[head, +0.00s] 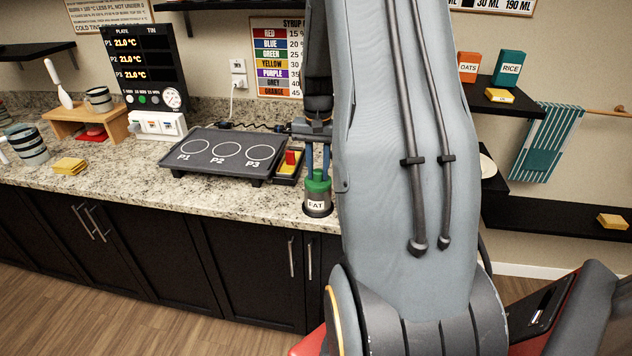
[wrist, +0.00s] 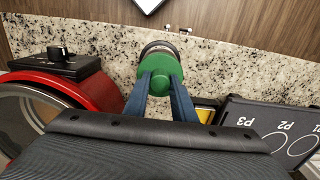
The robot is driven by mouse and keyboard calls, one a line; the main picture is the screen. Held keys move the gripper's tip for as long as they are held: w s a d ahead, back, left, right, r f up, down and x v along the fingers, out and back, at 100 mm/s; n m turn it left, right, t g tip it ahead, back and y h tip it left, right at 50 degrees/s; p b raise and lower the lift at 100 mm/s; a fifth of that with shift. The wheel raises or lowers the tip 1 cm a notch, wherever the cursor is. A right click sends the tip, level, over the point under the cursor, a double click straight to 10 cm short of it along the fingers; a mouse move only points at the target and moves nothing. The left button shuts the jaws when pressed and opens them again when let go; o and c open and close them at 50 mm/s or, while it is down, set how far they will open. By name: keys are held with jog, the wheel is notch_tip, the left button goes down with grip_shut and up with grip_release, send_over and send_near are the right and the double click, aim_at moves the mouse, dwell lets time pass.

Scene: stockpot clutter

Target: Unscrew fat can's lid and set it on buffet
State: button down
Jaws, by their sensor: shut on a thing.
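The fat can (head: 317,206) is a dark can with a white "FAT" label, upright on the granite counter (head: 110,160) near its front edge. Its green lid (head: 318,182) is on top of the can. In the wrist view the green lid (wrist: 160,74) sits between the two blue fingers, with the can's body (wrist: 158,46) partly showing beyond it. My gripper (head: 318,170) points down from above and is shut on the lid. In the head view my arm hides the counter to the right of the can. I cannot tell which surface is the buffet.
A black plate unit (head: 225,150) marked P1, P2 and P3 is left of the can, with a small tray (head: 289,168) holding red and yellow items between. A red round appliance (wrist: 85,88) stands close on the other side in the wrist view. Dark shelves (head: 530,212) are at right.

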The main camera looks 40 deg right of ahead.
jog(key=n, duration=0.3)
jog(key=shift+n, duration=0.9)
jog(key=n, duration=0.2)
jog(key=shift+n, duration=1.3)
jog(key=n, duration=0.4)
jog(key=shift+n, duration=0.3)
jog(key=n, duration=0.4)
